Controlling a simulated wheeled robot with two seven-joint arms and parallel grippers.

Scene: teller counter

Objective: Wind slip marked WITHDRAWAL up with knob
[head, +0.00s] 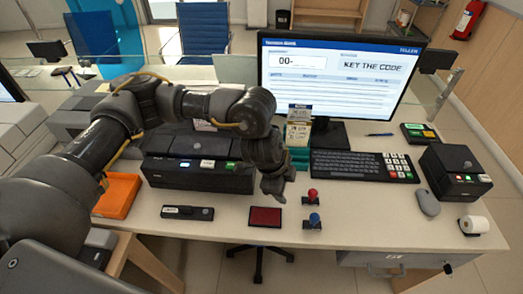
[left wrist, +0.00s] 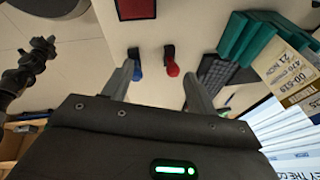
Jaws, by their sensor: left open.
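The black slip printer (head: 195,175) sits on the counter's left half, with lit blue, white and green buttons on its front. A pale paper edge (head: 203,126) shows behind it, mostly hidden by my left arm. I cannot read WITHDRAWAL on any paper, and I cannot make out the knob. My left gripper (head: 276,190) hangs to the right of the printer, above the counter and apart from it. In the left wrist view its two fingers (left wrist: 158,82) are spread with nothing gripped; the stamps show beyond them. My right gripper does not show clearly.
A red ink pad (head: 265,216), a red stamp (head: 313,194) and a blue stamp (head: 313,219) lie near the gripper. An orange tray (head: 117,195) is left of the printer. Behind stand a printed card (head: 298,133), keyboard (head: 350,165) and monitor (head: 340,80).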

